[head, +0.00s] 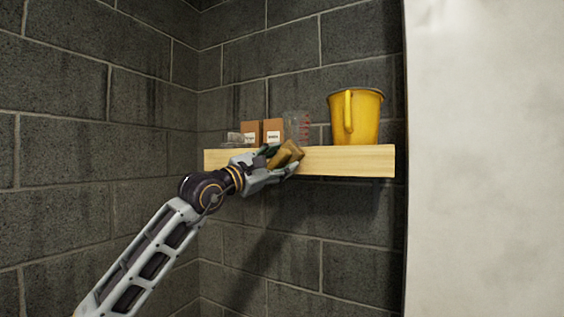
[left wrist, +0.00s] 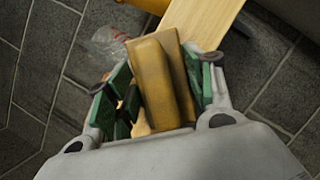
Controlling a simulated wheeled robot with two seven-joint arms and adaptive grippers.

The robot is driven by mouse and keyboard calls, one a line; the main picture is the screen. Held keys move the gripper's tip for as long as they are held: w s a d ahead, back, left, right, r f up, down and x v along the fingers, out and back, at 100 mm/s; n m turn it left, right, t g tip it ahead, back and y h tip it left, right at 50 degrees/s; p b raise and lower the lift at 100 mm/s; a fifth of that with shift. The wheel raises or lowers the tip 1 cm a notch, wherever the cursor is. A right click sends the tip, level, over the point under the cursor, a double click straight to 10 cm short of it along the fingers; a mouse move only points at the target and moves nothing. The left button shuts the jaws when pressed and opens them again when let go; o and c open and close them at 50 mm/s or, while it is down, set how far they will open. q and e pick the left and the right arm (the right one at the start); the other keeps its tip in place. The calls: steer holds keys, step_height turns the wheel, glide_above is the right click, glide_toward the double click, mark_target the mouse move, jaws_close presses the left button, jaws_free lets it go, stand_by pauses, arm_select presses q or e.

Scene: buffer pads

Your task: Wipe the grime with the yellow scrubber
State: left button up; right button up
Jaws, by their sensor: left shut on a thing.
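A yellow-brown scrubber (head: 286,154) is held in my left gripper (head: 279,160), in front of the shelf's front face. In the left wrist view the scrubber (left wrist: 162,84) lies between the green finger pads of the left gripper (left wrist: 160,100), which is shut on it. The wooden shelf (head: 350,162) is fixed to the grey block wall; the scrubber overlaps its front edge, and I cannot tell whether they touch. I cannot make out any grime on the surfaces in view. My right gripper is not in view.
A pale wall (head: 484,160) rises at the right. Space below the shelf is clear.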

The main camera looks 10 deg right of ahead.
arm_select(q)
steer(key=shift+w+a, duration=0.6)
steer(key=shift+a, duration=0.25)
steer(key=shift+w+a, duration=0.2)
steer(key=shift+a, duration=0.15)
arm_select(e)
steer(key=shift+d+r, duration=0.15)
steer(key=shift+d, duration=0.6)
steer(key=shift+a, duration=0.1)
